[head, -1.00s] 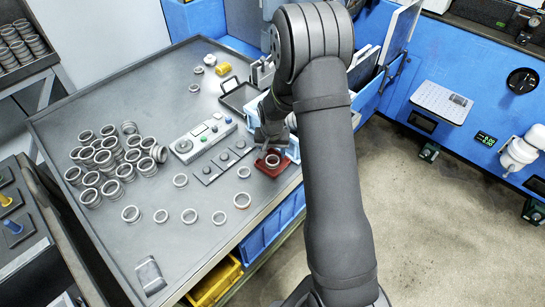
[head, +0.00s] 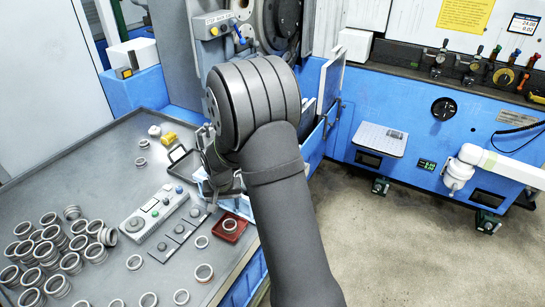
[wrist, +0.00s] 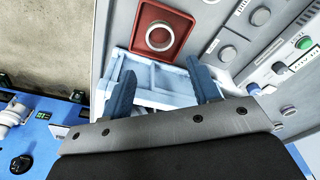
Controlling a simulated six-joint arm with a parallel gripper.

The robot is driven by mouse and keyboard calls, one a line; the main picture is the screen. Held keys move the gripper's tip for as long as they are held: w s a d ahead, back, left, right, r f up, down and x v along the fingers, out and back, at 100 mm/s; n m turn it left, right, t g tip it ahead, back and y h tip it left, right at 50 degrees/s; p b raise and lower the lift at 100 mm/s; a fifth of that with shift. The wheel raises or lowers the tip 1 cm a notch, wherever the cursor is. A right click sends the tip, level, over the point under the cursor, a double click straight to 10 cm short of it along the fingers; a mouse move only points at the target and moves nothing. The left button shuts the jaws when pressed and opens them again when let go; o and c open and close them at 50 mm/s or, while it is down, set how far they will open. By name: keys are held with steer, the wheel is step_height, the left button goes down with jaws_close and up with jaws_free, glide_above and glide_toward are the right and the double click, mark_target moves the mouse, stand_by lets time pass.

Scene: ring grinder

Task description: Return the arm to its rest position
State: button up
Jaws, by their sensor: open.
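My gripper (wrist: 163,88) shows in the wrist view with its two blue-grey fingers apart and nothing between them. In the head view my gripper (head: 222,190) is mostly hidden behind my arm, above the table's right edge near the light blue tray. A red tray (head: 230,228) with one metal ring (head: 230,225) in it lies on the table just below the gripper. In the wrist view the red tray (wrist: 172,18) and its ring (wrist: 160,36) lie beyond the fingertips, apart from them. The light blue tray (wrist: 160,75) shows behind and between the fingers.
The grey table (head: 95,165) carries a pile of rings (head: 50,250), several loose rings, a button panel (head: 152,213) and a dark tray (head: 183,164). The blue machine (head: 370,110) stands behind. Floor at the right (head: 400,250) is clear.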

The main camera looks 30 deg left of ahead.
mark_target(230, 227)
steer(key=f, duration=0.8)
steer(key=w+f, duration=0.1)
steer(key=f, duration=0.3)
steer(key=shift+a, duration=0.4)
step_height(230, 227, up, 2)
steer(key=shift+r, duration=0.6)
